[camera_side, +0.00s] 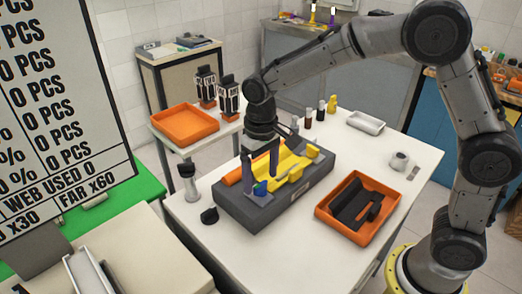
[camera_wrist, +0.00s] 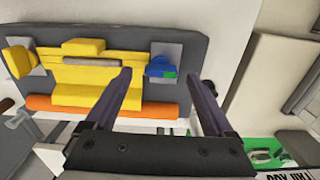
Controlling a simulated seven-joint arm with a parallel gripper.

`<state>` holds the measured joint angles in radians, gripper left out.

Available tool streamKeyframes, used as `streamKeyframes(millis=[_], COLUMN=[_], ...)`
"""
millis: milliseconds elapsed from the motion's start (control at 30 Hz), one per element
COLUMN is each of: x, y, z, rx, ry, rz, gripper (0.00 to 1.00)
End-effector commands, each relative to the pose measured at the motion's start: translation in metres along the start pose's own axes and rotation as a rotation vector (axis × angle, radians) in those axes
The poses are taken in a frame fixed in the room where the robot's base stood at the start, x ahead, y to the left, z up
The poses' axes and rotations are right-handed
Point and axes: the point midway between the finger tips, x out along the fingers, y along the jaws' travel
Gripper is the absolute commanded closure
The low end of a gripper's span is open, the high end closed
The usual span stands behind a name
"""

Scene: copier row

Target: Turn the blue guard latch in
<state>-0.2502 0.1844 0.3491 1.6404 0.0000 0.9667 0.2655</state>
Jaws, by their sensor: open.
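The blue guard latch (camera_side: 261,188) sits on a light grey plate at the near end of the dark grey block (camera_side: 290,206). It also shows in the wrist view (camera_wrist: 160,66), with a small green patch on its lower edge. A yellow guard (camera_side: 290,166) lies along the block's top; in the wrist view (camera_wrist: 85,70) it is left of the latch. My gripper (camera_side: 262,182) points down over the latch end. Its fingers are spread; in the wrist view (camera_wrist: 159,76) the latch appears between the tips. I cannot tell whether either finger touches it.
A yellow latch (camera_side: 312,152) stands at the block's far end. An orange roller (camera_side: 232,177) lies along its side. An orange tray (camera_side: 325,212) with a dark part is to the right. A black knob (camera_side: 209,215) and a small bottle (camera_side: 189,185) stand left.

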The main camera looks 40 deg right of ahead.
Motion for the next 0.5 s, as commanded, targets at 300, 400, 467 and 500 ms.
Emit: streamKeyframes(millis=[300, 400, 467, 500], x=[-0.068, -0.088, -0.098, -0.104], y=[0.0, 0.0, 0.0, 0.0], z=[-0.001, -0.001, -0.001, 0.0], rx=[0.0, 0.0, 0.0, 0.0], ry=[0.006, 0.006, 0.006, 0.005], rz=[-0.002, -0.002, -0.002, -0.001], gripper=[0.12, 0.12, 0.12, 0.12])
